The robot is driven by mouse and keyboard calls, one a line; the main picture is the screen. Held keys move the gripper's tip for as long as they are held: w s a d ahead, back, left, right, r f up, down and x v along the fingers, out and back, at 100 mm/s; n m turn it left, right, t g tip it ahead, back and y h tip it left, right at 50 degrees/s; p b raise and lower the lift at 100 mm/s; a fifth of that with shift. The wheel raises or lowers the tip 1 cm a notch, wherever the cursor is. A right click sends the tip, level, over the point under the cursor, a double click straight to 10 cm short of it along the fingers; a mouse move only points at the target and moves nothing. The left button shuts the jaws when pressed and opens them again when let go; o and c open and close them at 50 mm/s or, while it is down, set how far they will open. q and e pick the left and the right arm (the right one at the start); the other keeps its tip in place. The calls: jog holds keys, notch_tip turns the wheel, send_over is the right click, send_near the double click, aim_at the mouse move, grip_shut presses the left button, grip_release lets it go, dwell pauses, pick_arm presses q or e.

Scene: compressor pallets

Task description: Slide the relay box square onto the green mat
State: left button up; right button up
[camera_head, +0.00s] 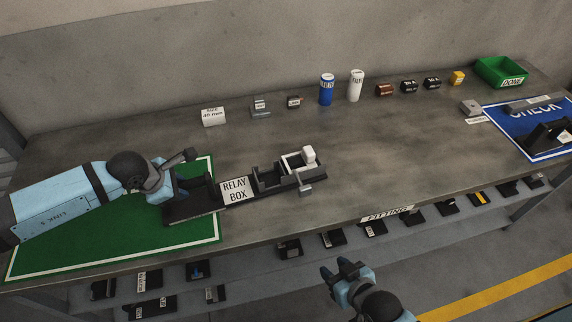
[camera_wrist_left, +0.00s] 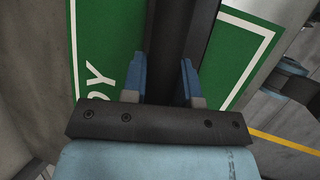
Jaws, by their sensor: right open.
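The relay box (camera_head: 236,190) is a long dark base with a white label and raised parts. Its left end lies over the right part of the green mat (camera_head: 110,235); its right end is on the bare bench, and it sits at an angle to the mat's edges. My left gripper (camera_head: 185,186) is at the box's left end. In the left wrist view its fingers (camera_wrist_left: 163,80) stand on either side of a dark bar; whether they press on it I cannot tell. The mat (camera_wrist_left: 105,45) shows on both sides. My right gripper (camera_head: 345,268) is open and empty, in front of the bench.
A blue can (camera_head: 326,90), a white can (camera_head: 356,86) and several small parts line the back. A green bin (camera_head: 501,72) and a blue mat (camera_head: 510,125) are at the right. A lower shelf holds several small parts. The bench right of the box is clear.

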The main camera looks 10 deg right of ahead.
pick_arm(q)
jog(key=o, duration=0.5)
jog(key=shift+a+f, duration=0.15)
jog(key=shift+f, duration=0.05)
jog(key=shift+r, duration=0.1)
jog(key=shift+r, duration=0.1)
